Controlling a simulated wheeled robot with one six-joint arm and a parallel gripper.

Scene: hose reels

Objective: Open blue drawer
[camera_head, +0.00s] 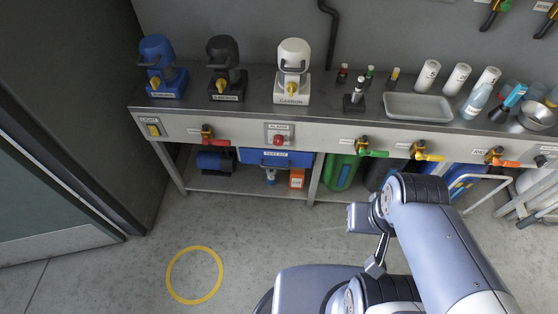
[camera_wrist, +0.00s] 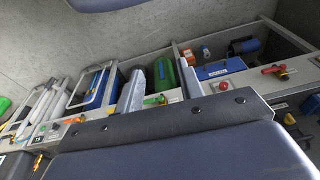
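The blue drawer (camera_head: 277,157) is under the steel workbench, near its middle, with a light label on its front. It looks shut, its front roughly in line with the bench front. It also shows in the wrist view (camera_wrist: 222,69), upside down. My arm is folded at the lower right of the head view, well in front of the bench and apart from the drawer. Nothing is seen held.
A red button (camera_head: 278,140) sits above the drawer. A red-handled valve (camera_head: 208,135) is left of it. A green container (camera_head: 341,171) and an orange box (camera_head: 297,178) are on the shelf below. The floor with a yellow ring (camera_head: 195,274) is clear.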

